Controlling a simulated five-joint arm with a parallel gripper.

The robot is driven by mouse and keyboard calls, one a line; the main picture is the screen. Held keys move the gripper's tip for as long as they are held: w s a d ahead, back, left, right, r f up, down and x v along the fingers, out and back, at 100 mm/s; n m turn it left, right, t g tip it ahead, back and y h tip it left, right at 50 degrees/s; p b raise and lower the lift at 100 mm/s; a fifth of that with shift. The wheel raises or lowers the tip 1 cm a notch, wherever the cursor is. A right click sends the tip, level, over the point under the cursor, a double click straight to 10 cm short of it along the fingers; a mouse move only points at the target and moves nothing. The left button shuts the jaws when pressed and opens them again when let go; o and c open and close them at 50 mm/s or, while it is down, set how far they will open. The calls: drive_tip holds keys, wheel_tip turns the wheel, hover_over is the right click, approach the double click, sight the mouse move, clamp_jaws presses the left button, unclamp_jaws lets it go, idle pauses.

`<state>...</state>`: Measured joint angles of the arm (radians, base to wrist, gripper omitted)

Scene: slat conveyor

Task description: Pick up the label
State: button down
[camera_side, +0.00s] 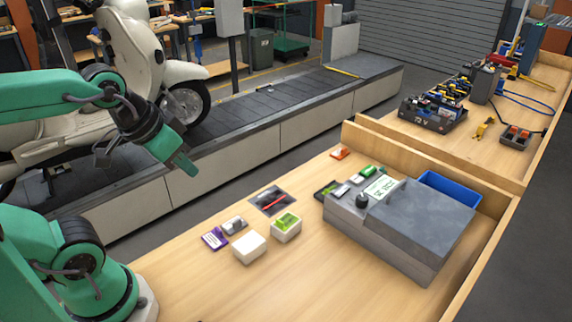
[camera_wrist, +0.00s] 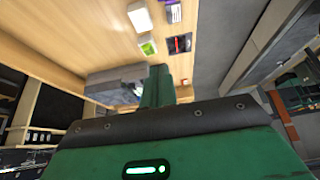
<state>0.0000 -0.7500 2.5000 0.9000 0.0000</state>
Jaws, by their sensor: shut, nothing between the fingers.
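A white label with dark green print (camera_side: 381,188) lies at the front left top edge of a grey box-shaped machine (camera_side: 425,215), beside a black knob (camera_side: 362,201). My gripper (camera_side: 184,165) is shut and empty. It hangs in the air over the near edge of the conveyor, well to the left of the label. In the wrist view my gripper's closed fingers (camera_wrist: 158,84) point toward the bench, and the grey machine (camera_wrist: 112,84) is partly behind them. I cannot make out the label there.
On the wooden bench (camera_side: 200,285) lie a white box (camera_side: 249,247), a green-topped box (camera_side: 286,227), a purple card (camera_side: 214,238) and a dark tray with a red item (camera_side: 272,200). A blue bin (camera_side: 446,189) stands behind the machine. A scooter (camera_side: 130,55) stands on the slat conveyor (camera_side: 290,100).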

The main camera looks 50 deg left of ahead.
idle(0.3)
drive_tip(key=c, duration=1.5)
unclamp_jaws()
drive_tip(key=shift+c, duration=0.2)
